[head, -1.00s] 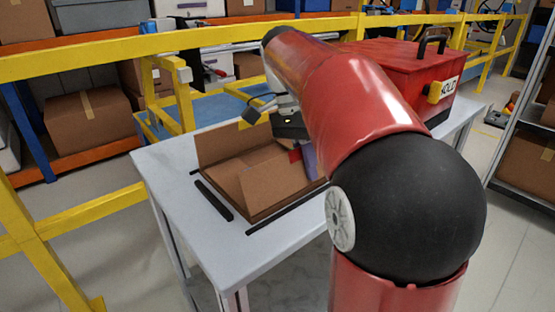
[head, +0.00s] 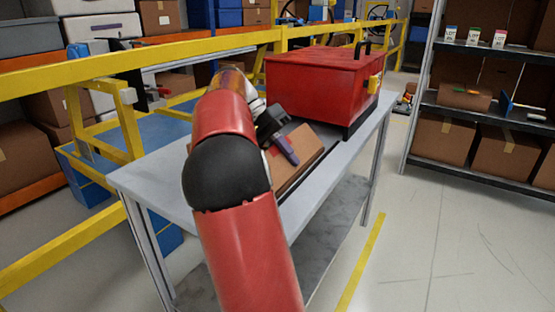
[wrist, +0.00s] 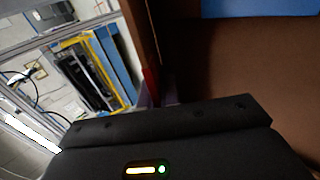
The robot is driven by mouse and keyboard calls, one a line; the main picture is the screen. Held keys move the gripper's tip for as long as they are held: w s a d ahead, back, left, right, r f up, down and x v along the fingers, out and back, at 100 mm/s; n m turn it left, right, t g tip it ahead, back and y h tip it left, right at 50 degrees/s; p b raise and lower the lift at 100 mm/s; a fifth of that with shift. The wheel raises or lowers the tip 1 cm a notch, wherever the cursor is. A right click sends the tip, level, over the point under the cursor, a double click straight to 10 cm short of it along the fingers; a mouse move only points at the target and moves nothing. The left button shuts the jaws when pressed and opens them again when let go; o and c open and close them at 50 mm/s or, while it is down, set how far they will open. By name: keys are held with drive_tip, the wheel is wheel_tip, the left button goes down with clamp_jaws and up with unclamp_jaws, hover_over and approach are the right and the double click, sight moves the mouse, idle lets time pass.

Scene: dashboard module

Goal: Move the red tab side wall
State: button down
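The brown cardboard box (head: 296,172) sits on the grey table, partly hidden by my arm in the head view. In the wrist view, the red tab (wrist: 150,84) shows on the edge of a brown side wall (wrist: 141,35), seen nearly edge-on. My gripper (head: 287,150), with purple fingers, is at the box. In the wrist view the fingers (wrist: 157,98) stand close together, one on each side of the tabbed wall, and appear shut on it. The box's interior is mostly hidden in the head view.
A red toolbox (head: 318,85) with a black handle stands behind the box on the table (head: 148,182). A yellow rail (head: 130,60) runs behind the table. A shelf (head: 490,115) with boxes stands at the right, across open floor.

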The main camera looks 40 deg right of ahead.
idle(0.5)
drive_tip(key=c, duration=1.6)
unclamp_jaws()
